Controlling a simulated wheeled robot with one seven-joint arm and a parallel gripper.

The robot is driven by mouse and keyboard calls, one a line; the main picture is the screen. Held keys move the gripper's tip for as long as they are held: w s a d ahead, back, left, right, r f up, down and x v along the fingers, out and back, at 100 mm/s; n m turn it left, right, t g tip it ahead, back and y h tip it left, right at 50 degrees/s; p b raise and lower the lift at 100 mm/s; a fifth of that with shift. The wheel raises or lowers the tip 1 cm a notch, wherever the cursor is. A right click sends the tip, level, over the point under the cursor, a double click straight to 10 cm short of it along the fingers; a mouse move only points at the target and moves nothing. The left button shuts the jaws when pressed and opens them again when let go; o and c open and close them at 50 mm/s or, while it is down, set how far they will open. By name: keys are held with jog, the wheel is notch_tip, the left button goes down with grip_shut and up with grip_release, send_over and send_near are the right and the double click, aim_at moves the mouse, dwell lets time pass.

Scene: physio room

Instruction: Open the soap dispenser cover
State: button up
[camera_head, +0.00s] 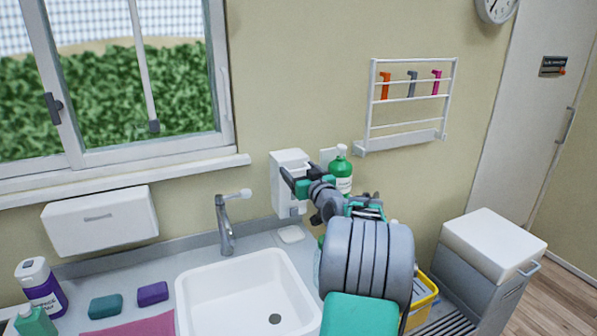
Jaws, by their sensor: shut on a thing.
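The white soap dispenser (283,203) is fixed to the wall to the right of the tap, above the back of the counter. My gripper (291,181) is at the upper front of the dispenser, its dark fingers shut on the cover. The fingers and my wrist hide part of the dispenser's front and right side. The cover looks close to the body; whether there is a gap between them cannot be told.
A green bottle (341,172) stands close behind my wrist. The tap (225,225) and white sink (205,299) are to the left and below. A yellow bin (425,297) is partly hidden by my arm. A wall rack (402,139) hangs at upper right.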

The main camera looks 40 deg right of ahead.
jog(key=shift+a, duration=0.15)
jog(key=c, duration=0.8)
jog(key=shift+c, duration=0.2)
jog(key=shift+f, duration=0.15)
